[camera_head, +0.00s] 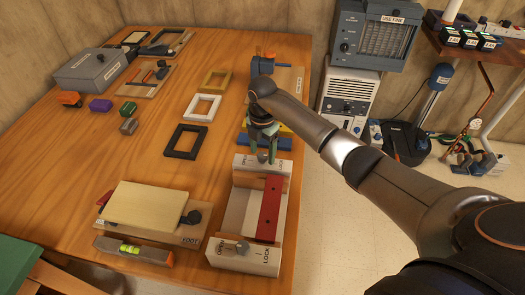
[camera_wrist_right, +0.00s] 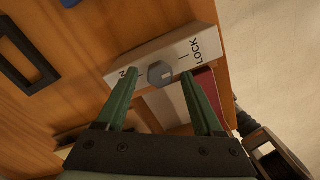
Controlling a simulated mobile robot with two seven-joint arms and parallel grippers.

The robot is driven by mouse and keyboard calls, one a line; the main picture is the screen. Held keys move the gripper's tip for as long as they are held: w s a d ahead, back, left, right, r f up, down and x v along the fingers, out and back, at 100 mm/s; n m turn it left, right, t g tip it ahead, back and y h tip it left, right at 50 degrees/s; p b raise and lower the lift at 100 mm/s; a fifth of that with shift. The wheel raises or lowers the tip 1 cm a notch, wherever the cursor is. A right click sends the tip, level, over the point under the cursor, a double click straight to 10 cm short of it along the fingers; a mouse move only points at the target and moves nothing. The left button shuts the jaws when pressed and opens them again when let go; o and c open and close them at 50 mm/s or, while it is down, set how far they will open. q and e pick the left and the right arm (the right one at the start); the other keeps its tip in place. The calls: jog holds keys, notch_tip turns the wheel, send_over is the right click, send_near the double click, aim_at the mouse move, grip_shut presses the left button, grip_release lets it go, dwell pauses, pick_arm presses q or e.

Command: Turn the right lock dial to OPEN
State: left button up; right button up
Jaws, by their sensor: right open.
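The lock box (camera_head: 238,218) is a pale frame near the table's front, with a red strip (camera_head: 268,210) along it. Each end has a grey dial between OPEN and LOCK labels. The near dial (camera_head: 243,248) is uncovered. The far dial (camera_head: 263,157) lies under my right gripper (camera_head: 263,148). In the right wrist view, that dial (camera_wrist_right: 160,74) shows between the spread green fingers of my right gripper (camera_wrist_right: 163,80). The fingers look apart from it. A small pale mark on the dial seems to face LOCK. The left finger covers part of OPEN. My left gripper is out of view.
A board with a cream block (camera_head: 145,203) and a level (camera_head: 133,251) lie left of the box. Bare wood is free at the table's left middle.

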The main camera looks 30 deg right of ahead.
jog(key=shift+f, duration=0.1)
jog(key=shift+c, duration=0.3)
grip_shut()
